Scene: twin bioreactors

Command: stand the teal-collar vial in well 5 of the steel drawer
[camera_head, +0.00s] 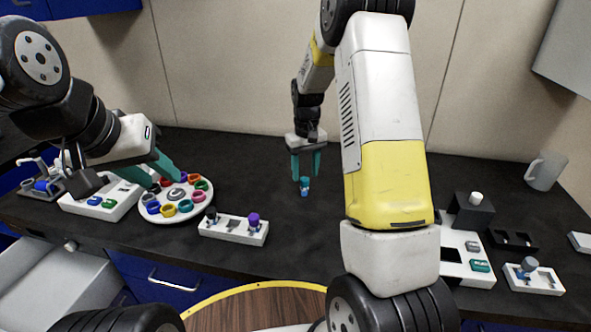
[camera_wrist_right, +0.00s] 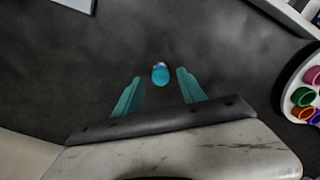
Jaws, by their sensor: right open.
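A small vial (camera_head: 304,186) with a blue-teal top stands on the dark counter near its middle. My right gripper (camera_head: 306,177) points down over it, open, with the teal fingers on either side. In the right wrist view the vial (camera_wrist_right: 160,74) shows between the fingertips (camera_wrist_right: 159,75), with a gap on each side.
The carousel holds several coloured rings. A white block (camera_head: 232,236) with a purple-topped piece stands at the counter's front. White and black devices (camera_head: 466,256) and a white mug (camera_head: 545,171) stand at the right. The counter around the vial is clear.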

